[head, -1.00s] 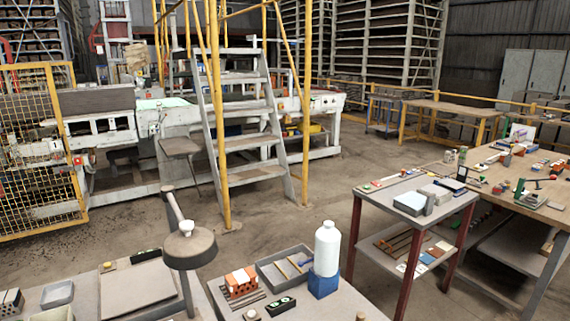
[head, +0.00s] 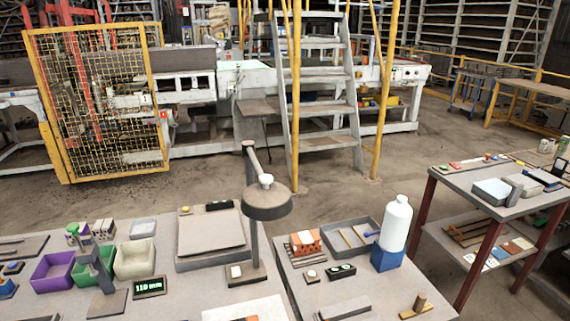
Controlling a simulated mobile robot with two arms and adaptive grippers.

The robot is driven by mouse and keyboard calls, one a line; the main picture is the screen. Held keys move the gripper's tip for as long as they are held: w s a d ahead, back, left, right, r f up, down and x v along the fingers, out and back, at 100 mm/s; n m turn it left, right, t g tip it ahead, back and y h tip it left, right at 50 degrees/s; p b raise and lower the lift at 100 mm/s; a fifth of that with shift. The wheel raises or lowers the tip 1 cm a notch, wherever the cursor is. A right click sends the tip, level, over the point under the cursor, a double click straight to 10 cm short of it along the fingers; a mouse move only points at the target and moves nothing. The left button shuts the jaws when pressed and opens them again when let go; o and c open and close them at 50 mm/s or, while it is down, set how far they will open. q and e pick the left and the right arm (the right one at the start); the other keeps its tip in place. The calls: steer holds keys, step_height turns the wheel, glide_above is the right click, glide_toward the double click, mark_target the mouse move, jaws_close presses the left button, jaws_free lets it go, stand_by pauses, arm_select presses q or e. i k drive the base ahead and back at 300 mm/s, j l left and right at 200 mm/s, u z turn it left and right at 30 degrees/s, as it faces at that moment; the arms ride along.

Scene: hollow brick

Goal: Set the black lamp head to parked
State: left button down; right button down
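The black lamp has a wide, round dark head (head: 267,203) with a white knob on top. An arm (head: 257,164) joins the head to an upright post (head: 253,235) on a dark base (head: 247,274) with a white button. No mark for a parked position can be made out. Neither of my grippers is in the head view.
Near the lamp are a grey board (head: 211,235), a purple bin (head: 52,271), a green bin (head: 93,268) and a display (head: 149,287). The right table holds a grey tray (head: 350,238), orange hollow brick (head: 306,241) and white bottle (head: 396,224) on a blue block. Open floor lies behind.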

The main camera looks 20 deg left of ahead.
mark_target(265, 201)
steer(key=k+j, duration=0.15)
steer(key=j, duration=0.2)
steer(key=k+j+z, duration=0.1)
steer(key=j, duration=0.3)
steer(key=k+j, duration=0.25)
steer(key=j+z, duration=0.05)
steer(key=j, duration=0.05)
